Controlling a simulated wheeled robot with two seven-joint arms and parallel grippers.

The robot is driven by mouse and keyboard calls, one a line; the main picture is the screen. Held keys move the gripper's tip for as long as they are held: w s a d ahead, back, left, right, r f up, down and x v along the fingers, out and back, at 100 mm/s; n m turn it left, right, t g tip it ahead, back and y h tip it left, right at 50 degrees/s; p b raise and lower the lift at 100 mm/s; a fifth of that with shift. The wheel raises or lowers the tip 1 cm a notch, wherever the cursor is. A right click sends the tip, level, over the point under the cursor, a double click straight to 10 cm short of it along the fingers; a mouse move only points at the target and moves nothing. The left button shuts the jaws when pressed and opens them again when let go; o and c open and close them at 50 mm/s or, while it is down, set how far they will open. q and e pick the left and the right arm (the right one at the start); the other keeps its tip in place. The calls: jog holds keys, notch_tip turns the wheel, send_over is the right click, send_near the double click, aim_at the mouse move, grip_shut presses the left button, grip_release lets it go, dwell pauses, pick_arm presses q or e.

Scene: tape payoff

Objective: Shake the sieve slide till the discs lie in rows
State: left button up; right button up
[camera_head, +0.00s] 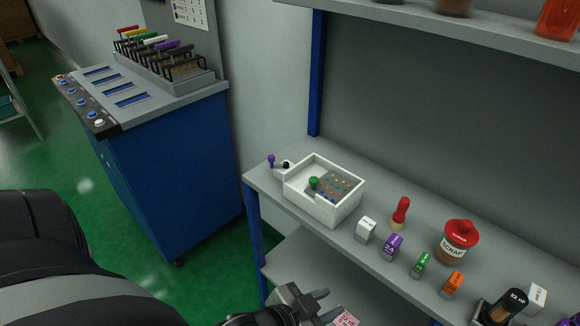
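A white open box (343,212) stands on the grey shelf top. Inside it lies a grey sieve slide (350,178) with several small coloured discs on it; at this size I cannot tell whether they form rows. A green knob (314,183) stands at the slide's left end. A purple knob (271,159) shows outside the box's far left corner. My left gripper (327,304) is at the bottom edge, below and in front of the box and apart from it. Its two fingers look spread, with nothing clearly held. My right gripper is out of view.
A red-handled tool (400,212), a red-lidded scrap jar (457,241) and several small labelled blocks (392,247) stand right of the box. A pink labelled piece (346,319) shows beside my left fingers. A blue cabinet (170,160) stands at the left.

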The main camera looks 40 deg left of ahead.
pick_arm(q)
jog(key=w+d+r+m+t+h+b, duration=0.1)
jog(key=w+r+m+t+h, duration=0.25)
jog(key=w+r+m, duration=0.4)
notch_tip(320, 180, up, 21)
jog(key=m+g+y+b, duration=0.5)
jog(key=m+g, duration=0.8)
jog(key=m, duration=2.2)
send_over(313, 179)
jog(key=s+a, duration=0.4)
jog(key=a, duration=0.1)
jog(key=h, duration=0.2)
jog(key=shift+n+t+y, duration=0.25)
jog(key=b+x, duration=0.1)
jog(key=x, duration=1.4)
jog(key=shift+f+b, duration=0.3)
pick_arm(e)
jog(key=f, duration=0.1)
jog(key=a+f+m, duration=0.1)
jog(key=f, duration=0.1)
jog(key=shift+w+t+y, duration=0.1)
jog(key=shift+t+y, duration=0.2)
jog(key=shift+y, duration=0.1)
pick_arm(q)
jog(key=shift+c, duration=0.2)
